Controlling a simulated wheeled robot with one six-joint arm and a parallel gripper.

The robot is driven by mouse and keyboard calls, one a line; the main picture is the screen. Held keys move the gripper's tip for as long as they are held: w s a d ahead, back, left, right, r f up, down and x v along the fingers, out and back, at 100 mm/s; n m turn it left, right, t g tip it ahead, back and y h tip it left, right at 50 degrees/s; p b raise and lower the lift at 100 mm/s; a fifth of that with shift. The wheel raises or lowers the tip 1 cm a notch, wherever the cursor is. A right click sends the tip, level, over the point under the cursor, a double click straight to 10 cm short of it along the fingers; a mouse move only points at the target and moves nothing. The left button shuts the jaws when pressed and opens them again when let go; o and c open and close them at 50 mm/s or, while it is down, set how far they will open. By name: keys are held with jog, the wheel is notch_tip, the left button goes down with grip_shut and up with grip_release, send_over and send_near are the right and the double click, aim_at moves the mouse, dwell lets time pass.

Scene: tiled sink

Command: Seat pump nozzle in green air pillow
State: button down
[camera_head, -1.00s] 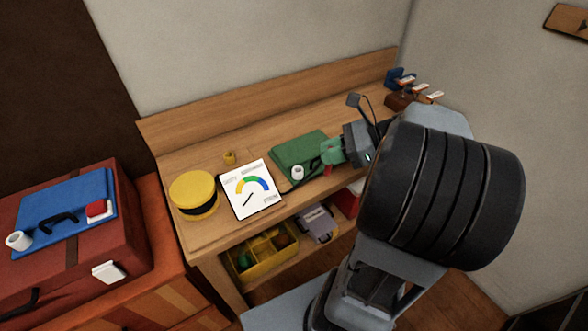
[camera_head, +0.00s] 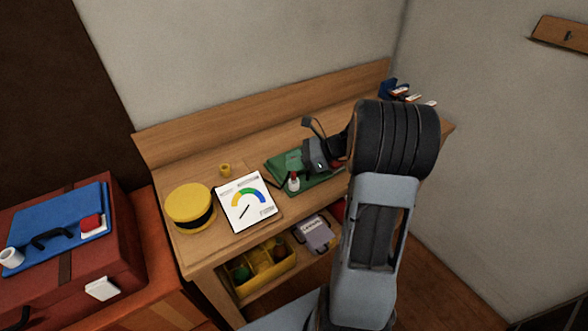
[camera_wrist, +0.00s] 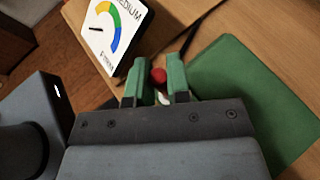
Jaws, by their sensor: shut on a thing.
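The green air pillow (camera_head: 322,178) lies flat on the bench; in the wrist view it fills the right side (camera_wrist: 255,95). A white valve (camera_head: 293,186) stands at its front left edge. My gripper (camera_head: 293,163) is over the pillow; its green fingers show in the wrist view (camera_wrist: 160,66), shut on a small red piece (camera_wrist: 158,75), which looks like the pump nozzle. In the head view the red piece appears right at the valve's top. A bit of white shows below it between the fingers. I cannot tell whether it is fully seated.
A gauge card (camera_head: 245,202), a yellow round object with a black band (camera_head: 190,207) and a small yellow cup (camera_head: 225,170) are left of the pillow. A yellow bin (camera_head: 265,270) sits on the lower shelf. A red case (camera_head: 75,240) stands left.

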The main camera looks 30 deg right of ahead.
aim_at(294, 179)
jog(key=shift+f, duration=1.55)
jog(key=shift+f, duration=0.1)
jog(key=shift+f, duration=0.15)
jog(key=c, duration=1.1)
grip_release()
